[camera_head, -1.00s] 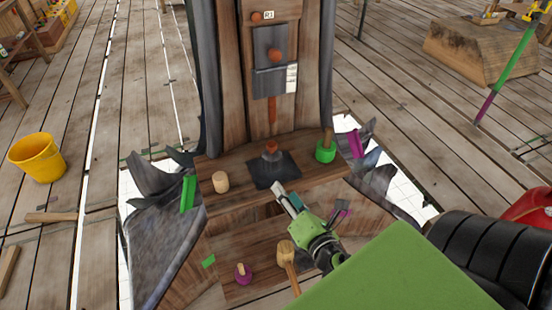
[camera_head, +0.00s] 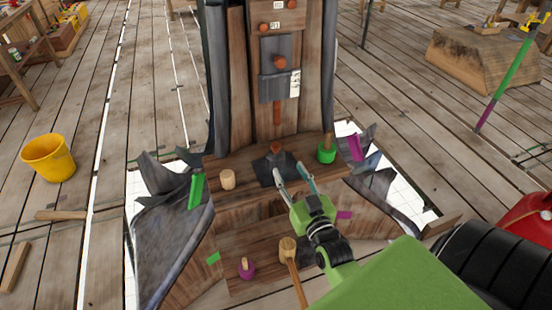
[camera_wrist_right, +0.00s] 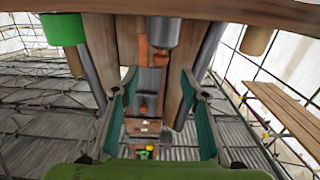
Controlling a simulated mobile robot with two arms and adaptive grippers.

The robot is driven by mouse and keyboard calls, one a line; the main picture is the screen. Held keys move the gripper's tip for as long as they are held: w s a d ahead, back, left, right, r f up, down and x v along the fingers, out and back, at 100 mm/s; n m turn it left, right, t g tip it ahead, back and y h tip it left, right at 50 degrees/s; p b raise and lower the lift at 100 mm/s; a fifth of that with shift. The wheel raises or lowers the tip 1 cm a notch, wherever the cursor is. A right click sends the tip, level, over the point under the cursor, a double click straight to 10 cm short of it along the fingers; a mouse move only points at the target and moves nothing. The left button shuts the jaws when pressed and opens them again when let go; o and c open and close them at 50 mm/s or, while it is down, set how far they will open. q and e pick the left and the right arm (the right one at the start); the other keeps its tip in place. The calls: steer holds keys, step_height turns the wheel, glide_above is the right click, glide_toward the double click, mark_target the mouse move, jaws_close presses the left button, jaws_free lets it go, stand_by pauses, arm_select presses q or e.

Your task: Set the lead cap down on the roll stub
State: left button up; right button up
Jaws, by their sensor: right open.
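A grey lead piece with an orange-brown knob, which looks like the lead cap (camera_head: 276,166), sits on the wooden ledge. It also shows in the right wrist view (camera_wrist_right: 163,33), where the picture is upside down. A short pale wooden cylinder, perhaps the roll stub (camera_head: 228,179), stands upright on the ledge to its left. It shows at the upper right of the right wrist view (camera_wrist_right: 257,40). My right gripper (camera_head: 293,176) is open and empty, its fingers pointing at the lead piece from the front. The left finger appears close to it; contact cannot be told. My left gripper is not in view.
A green pot with a wooden peg (camera_head: 327,154) stands right on the ledge (camera_head: 250,188). A mallet (camera_head: 289,255) and a purple-based peg (camera_head: 247,271) are on the lower step. Torn grey sheets flank both sides. A yellow bucket (camera_head: 48,158) stands left.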

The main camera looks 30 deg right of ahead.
mark_target(278, 152)
steer(key=b+x, duration=0.1)
steer(key=x, duration=0.4)
steer(key=shift+w+f+b, duration=0.2)
steer(key=shift+b, duration=0.1)
steer(key=shift+w+d+r+b, duration=0.1)
steer(key=shift+w+b, duration=0.1)
steer(key=shift+w, duration=0.2)
steer(key=shift+w+d+r+b, duration=0.1)
steer(key=shift+w+b, duration=0.05)
steer(key=shift+w, duration=0.25)
steer(key=b+x, duration=0.1)
steer(key=x, duration=0.2)
steer(key=shift+w+a+r+b, duration=0.1)
steer(key=shift+w+b, duration=0.15)
steer(key=shift+b, duration=0.15)
steer(key=shift+w, duration=0.45)
steer(key=shift+r, duration=0.15)
jaws_close()
steer(key=shift+r, duration=0.1)
